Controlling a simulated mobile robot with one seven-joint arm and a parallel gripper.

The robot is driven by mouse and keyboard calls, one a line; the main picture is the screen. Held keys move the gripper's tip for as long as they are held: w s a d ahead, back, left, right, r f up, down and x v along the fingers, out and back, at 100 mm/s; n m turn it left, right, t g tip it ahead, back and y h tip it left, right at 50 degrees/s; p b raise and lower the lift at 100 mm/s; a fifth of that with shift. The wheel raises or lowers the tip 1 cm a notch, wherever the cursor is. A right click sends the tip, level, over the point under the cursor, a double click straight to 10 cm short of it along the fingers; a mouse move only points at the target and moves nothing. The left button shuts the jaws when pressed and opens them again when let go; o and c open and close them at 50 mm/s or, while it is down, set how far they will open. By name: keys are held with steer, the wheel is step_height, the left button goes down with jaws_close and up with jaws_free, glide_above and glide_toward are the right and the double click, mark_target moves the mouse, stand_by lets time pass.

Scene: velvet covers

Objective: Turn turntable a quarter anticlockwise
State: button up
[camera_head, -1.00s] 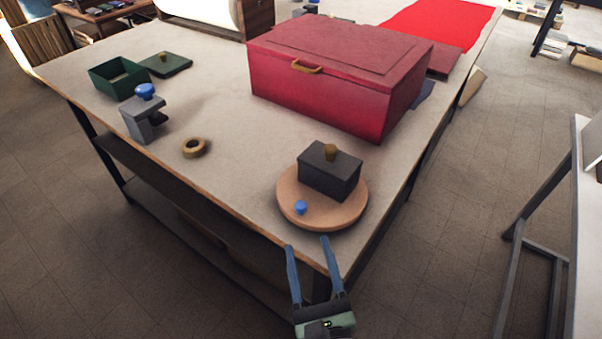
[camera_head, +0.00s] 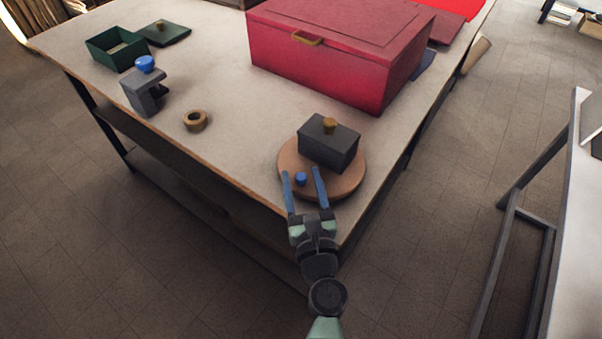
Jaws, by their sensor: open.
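The turntable (camera_head: 349,184) is a round tan wooden disc near the front right corner of the table. A dark grey box (camera_head: 327,150) with a brass knob stands on it. A small blue peg (camera_head: 301,179) stands up near the disc's front left rim. My gripper (camera_head: 302,171) is open, with its two blue fingers pointing away from me over the disc's front edge. The blue peg shows between the fingers. I cannot tell whether either finger touches it.
A large red chest (camera_head: 320,65) stands behind the turntable. A brass ring (camera_head: 195,121), a grey clamp with a blue knob (camera_head: 144,90), a green open box (camera_head: 117,50) and its lid (camera_head: 164,34) are at the left. The tabletop (camera_head: 235,140) between them is clear.

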steer(key=shift+w+a, duration=0.1)
steer(key=shift+w, duration=0.45)
jaws_close()
stand_by(1.1)
